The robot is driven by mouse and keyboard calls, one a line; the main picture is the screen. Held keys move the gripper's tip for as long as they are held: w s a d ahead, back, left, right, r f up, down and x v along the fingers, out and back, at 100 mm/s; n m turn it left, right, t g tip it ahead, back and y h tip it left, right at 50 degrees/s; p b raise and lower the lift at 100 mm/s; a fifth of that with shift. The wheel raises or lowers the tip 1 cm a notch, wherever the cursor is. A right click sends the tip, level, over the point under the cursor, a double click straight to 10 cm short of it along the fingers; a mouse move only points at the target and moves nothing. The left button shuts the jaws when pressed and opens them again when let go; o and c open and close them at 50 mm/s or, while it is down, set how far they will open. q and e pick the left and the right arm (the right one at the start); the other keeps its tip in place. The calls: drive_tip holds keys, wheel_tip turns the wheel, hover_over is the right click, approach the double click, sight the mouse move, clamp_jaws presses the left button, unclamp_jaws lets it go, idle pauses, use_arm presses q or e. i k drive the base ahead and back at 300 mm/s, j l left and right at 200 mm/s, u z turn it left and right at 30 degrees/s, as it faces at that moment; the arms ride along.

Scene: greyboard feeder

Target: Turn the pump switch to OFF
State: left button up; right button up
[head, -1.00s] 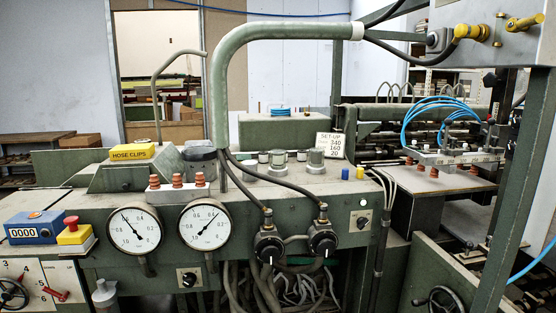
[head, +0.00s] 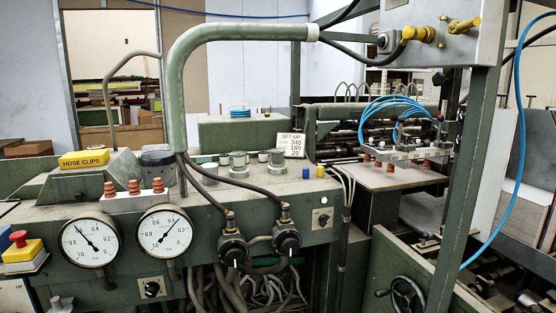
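Two small rotary switches with black knobs on pale plates show on the green machine front (head: 130,275). One switch (head: 152,289) sits low, below and between two round gauges. The other switch (head: 323,219) sits to the right, above and beside two black valve knobs. Their labels are too small to read, so I cannot tell which is the pump switch or how either is set. Neither of my grippers is in view.
The left gauge (head: 90,242) and right gauge (head: 164,232) face me. Black valve knobs (head: 233,251) with hoses stand right of them. A red emergency button (head: 19,238) is at the left edge. A green post (head: 463,190) and a handwheel (head: 407,294) stand at right.

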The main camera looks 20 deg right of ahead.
sight(324, 219)
drive_tip(key=j, duration=0.35)
drive_tip(key=j+z, duration=0.2)
drive_tip(key=z, duration=0.15)
drive_tip(key=j+z, duration=0.4)
drive_tip(key=z, duration=0.25)
drive_tip(key=i, duration=0.05)
